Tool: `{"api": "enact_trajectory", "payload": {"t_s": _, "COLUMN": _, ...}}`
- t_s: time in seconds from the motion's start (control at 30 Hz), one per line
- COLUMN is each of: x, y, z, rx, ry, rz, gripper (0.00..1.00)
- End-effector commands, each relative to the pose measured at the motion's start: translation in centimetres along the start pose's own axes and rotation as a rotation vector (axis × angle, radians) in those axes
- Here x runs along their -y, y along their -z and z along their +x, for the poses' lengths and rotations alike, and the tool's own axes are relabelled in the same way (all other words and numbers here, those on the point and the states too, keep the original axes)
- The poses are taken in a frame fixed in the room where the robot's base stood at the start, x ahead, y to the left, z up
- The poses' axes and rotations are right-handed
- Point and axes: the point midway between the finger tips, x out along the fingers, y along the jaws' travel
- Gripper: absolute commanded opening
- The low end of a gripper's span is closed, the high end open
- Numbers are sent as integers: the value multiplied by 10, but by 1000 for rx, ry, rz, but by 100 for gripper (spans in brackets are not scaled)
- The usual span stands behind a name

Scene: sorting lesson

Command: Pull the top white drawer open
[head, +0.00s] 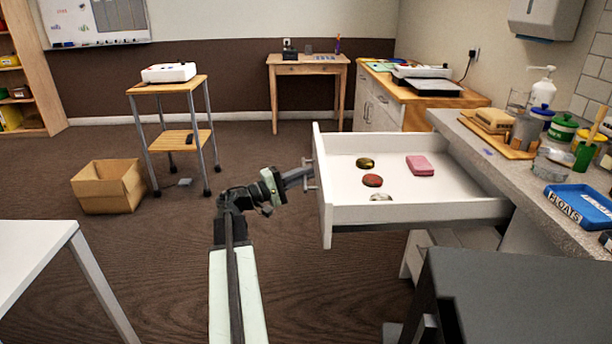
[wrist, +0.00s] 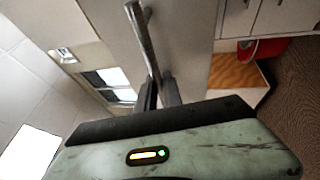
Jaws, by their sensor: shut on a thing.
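The top white drawer (head: 420,213) is pulled well out from under the grey counter in the head view. Its metal bar handle (head: 310,172) is on the front panel, facing left. My gripper (head: 304,175) is shut on this handle. In the wrist view the handle (wrist: 142,38) runs down between the fingers of my gripper (wrist: 160,90). Inside the drawer lie a gold-brown oval thing (head: 365,163), a red oval thing (head: 373,180), a pale thing (head: 381,197) partly hidden by the drawer wall, and a pink block (head: 420,166).
The counter (head: 470,140) at right holds bottles, jars and a blue tray (head: 580,205). A dark grey surface (head: 520,300) is at the lower right. A white table (head: 35,255) stands at left, a cardboard box (head: 108,187) and wooden trolley (head: 168,88) behind it. Floor between is clear.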

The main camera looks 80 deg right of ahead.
Motion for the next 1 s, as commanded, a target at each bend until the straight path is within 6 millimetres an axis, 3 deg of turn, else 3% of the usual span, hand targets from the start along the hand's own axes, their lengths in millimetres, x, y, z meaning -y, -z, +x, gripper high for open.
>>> {"api": "enact_trajectory", "payload": {"t_s": 0.23, "x": 1, "y": 0, "z": 8, "rx": 4, "ry": -1, "rz": -2, "gripper": 0}}
{"api": "enact_trajectory", "payload": {"t_s": 0.27, "x": 1, "y": 0, "z": 8, "rx": 5, "ry": -1, "rz": -2, "gripper": 16}}
{"api": "enact_trajectory", "payload": {"t_s": 0.3, "x": 1, "y": -1, "z": 9, "rx": 6, "ry": -1, "rz": -2, "gripper": 20}}
{"api": "enact_trajectory", "payload": {"t_s": 0.6, "x": 2, "y": -3, "z": 9, "rx": 12, "ry": 0, "rz": -2, "gripper": 20}}
{"api": "enact_trajectory", "payload": {"t_s": 1.0, "x": 3, "y": -2, "z": -58, "rx": 9, "ry": 0, "rz": -2, "gripper": 20}}
